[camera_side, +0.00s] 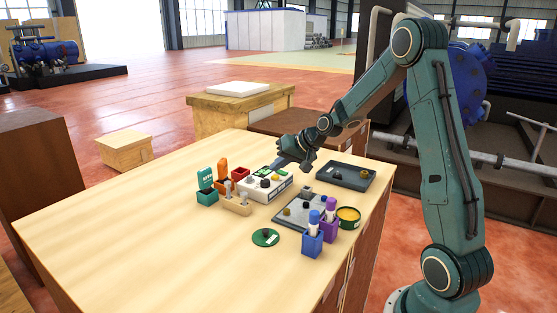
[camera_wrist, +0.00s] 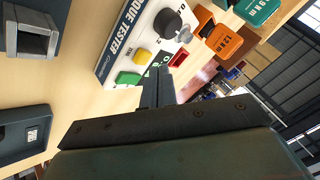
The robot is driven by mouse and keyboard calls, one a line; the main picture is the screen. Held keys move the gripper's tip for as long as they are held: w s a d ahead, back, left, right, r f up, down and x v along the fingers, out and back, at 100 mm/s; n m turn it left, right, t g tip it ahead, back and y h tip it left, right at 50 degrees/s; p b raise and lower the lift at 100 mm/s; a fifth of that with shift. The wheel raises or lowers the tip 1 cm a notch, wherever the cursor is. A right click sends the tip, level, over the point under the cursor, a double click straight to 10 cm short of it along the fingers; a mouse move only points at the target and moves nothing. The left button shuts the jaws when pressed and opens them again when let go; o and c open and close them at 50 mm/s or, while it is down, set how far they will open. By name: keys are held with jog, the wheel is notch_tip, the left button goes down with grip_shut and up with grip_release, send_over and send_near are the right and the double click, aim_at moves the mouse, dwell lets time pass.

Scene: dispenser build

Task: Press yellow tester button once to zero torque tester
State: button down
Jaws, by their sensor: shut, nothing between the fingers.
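The torque tester (camera_side: 262,192) is a white box on the table in the side view. In the wrist view the tester (camera_wrist: 118,50) shows a lettered side, a black knob (camera_wrist: 168,23), a yellow button (camera_wrist: 142,57), a green button (camera_wrist: 128,78) and a red button (camera_wrist: 180,58). My gripper (camera_side: 279,165) is above the tester's far side in the side view. In the wrist view my gripper (camera_wrist: 158,75) is shut and empty, with its tips beside the yellow button in the picture. I cannot tell if they touch anything. The fingers partly hide the tester's dark display.
Green (camera_side: 207,196) and orange (camera_side: 222,170) tagged holders and a wooden peg block (camera_side: 237,206) stand left of the tester. A grey plate (camera_side: 290,220), blue cup (camera_side: 312,244), purple cup (camera_side: 330,232), yellow tin (camera_side: 348,214) and dark tray (camera_side: 350,178) are to the right. The table's left is clear.

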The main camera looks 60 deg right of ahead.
aim_at(279, 180)
jog(key=shift+f, duration=0.9)
dwell(1.3)
jog(key=shift+r, duration=0.95)
jog(key=shift+r, duration=0.15)
notch_tip(279, 180, up, 5)
jog(key=shift+f, duration=0.15)
dwell(0.5)
dwell(0.5)
